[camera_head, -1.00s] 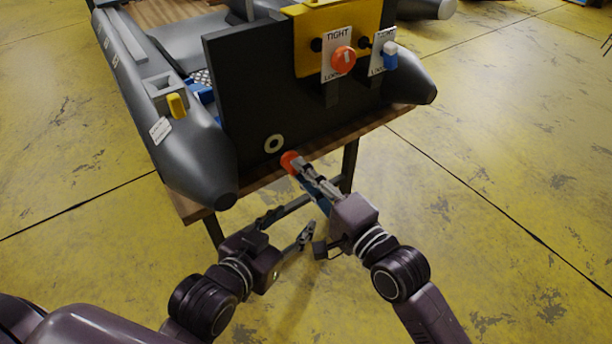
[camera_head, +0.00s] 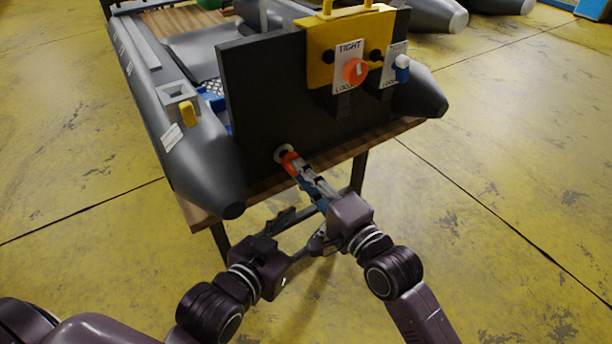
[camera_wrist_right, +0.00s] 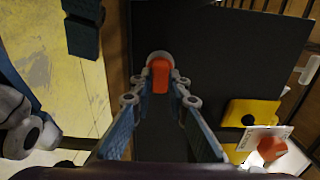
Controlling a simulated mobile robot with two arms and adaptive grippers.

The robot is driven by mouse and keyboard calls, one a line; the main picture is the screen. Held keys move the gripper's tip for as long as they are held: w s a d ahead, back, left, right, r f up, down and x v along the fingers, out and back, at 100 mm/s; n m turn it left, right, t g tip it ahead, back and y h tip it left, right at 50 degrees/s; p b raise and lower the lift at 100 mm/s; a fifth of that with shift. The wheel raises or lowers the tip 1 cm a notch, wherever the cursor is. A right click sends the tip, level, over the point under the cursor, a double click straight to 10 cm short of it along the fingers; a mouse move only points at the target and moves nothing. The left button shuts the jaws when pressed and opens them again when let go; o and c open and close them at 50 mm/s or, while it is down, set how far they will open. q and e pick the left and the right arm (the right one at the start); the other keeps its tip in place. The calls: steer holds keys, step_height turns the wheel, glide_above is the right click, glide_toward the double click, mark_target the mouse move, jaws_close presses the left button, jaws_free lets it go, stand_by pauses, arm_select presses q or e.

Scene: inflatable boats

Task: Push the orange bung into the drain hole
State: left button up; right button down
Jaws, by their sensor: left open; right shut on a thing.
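The orange bung (camera_head: 289,157) is at the pale ring of the drain hole (camera_head: 280,151), low on the boat's black transom (camera_head: 262,95). My right gripper (camera_head: 294,166) is shut on the bung. In the right wrist view the bung (camera_wrist_right: 161,74) lies between my right fingertips, and the pale ring (camera_wrist_right: 158,55) shows around its far end. How deep the bung sits in the hole is hidden. My left gripper (camera_head: 305,228) is open and empty, lower down and in front of the table, close to my right wrist.
The boat lies on a wooden table (camera_head: 197,213). A yellow plate (camera_head: 323,60) with an orange knob (camera_head: 355,71) and a blue knob (camera_head: 402,66) is higher on the transom. The grey tubes flank it. The yellow floor (camera_head: 510,190) at right is clear.

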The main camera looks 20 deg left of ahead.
arm_select(q)
steer(key=shift+s+a+f+g, duration=0.2)
steer(key=shift+s+f+g, duration=0.1)
steer(key=shift+f, duration=0.25)
arm_select(e)
steer(key=shift+x, duration=1.05)
steer(key=c, duration=1.8)
jaws_free()
steer(key=shift+o, duration=0.2)
arm_select(q)
steer(key=shift+s+f, duration=0.1)
arm_select(e)
steer(key=shift+d, duration=0.1)
